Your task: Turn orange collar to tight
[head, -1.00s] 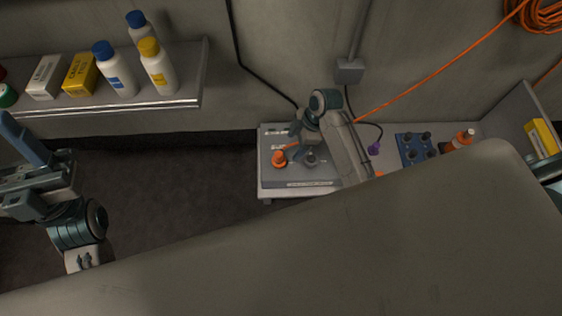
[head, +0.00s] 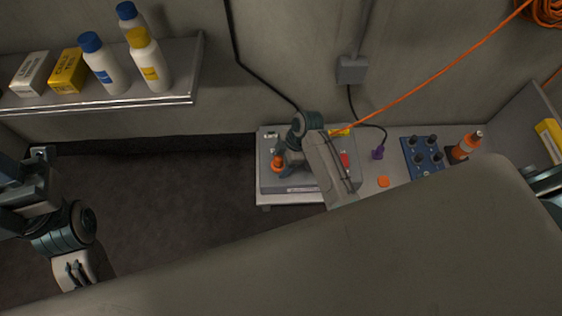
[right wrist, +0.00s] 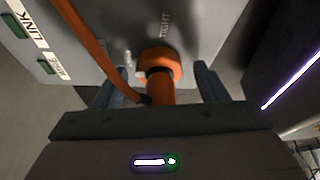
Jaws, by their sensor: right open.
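The orange collar (head: 278,164) is on the grey panel box (head: 268,183) at the back. In the right wrist view the collar (right wrist: 161,62) is a faceted orange ring with an orange plug body below it, and the word TIGHT is printed on the panel beyond. My right gripper (head: 284,160) is at the collar. Its open fingers (right wrist: 160,80) stand on either side of the collar and plug, with gaps visible. My left gripper (head: 20,185) is at the left edge, partly cut off, its fingertips not clearly shown.
An orange cable (right wrist: 92,45) runs close beside the left finger in the wrist view. A shelf (head: 120,104) holds bottles and boxes.

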